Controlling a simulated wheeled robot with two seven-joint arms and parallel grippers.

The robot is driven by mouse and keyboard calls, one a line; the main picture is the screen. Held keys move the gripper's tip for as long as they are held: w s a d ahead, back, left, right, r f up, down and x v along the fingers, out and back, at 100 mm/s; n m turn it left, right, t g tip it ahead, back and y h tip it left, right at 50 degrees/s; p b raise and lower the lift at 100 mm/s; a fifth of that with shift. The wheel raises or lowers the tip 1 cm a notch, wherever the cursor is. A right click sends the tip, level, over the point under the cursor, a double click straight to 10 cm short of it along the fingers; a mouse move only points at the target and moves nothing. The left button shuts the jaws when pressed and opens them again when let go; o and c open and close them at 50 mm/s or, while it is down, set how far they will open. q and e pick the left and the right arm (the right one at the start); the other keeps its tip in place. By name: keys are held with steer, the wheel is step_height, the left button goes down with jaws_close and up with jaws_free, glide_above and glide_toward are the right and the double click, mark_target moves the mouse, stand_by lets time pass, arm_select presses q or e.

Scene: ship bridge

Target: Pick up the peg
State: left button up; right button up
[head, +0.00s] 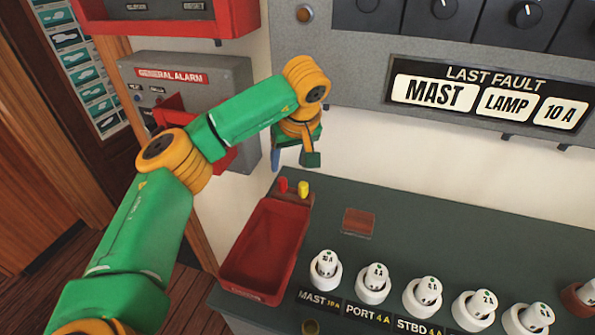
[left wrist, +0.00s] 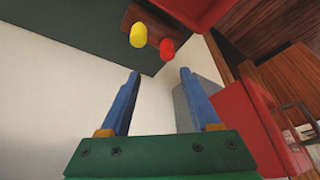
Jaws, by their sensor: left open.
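Two small pegs, one red (head: 283,184) and one yellow (head: 303,188), stand side by side in a brown wooden block (head: 294,198) at the back of the counter. In the left wrist view the yellow peg (left wrist: 138,36) and the red peg (left wrist: 167,48) show beyond my fingertips, with the red one nearer the line between them. My left gripper (head: 293,163) is open and empty, above and behind the pegs, close to the wall. Its blue fingers (left wrist: 160,74) touch neither peg. My right gripper is in neither view.
A red tray (head: 235,285) lies on the green counter (head: 420,235) in front of the pegs. Several white labelled fuses (head: 376,278) stand in a row to the right. The grey alarm box (head: 245,100) juts from the wall beside my left arm.

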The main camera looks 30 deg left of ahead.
mark_target(282, 180)
arm_select(q)
steer(key=f, duration=0.1)
steer(key=s+f+p, duration=0.1)
steer(key=a+f+p, duration=0.1)
steer(key=shift+s+f, duration=0.2)
steer(key=shift+s, duration=0.1)
steer(key=shift+x, duration=1.15)
steer(key=shift+w+f, duration=0.2)
steer(key=shift+w, duration=0.25)
steer(key=shift+s+r, duration=0.15)
jaws_close()
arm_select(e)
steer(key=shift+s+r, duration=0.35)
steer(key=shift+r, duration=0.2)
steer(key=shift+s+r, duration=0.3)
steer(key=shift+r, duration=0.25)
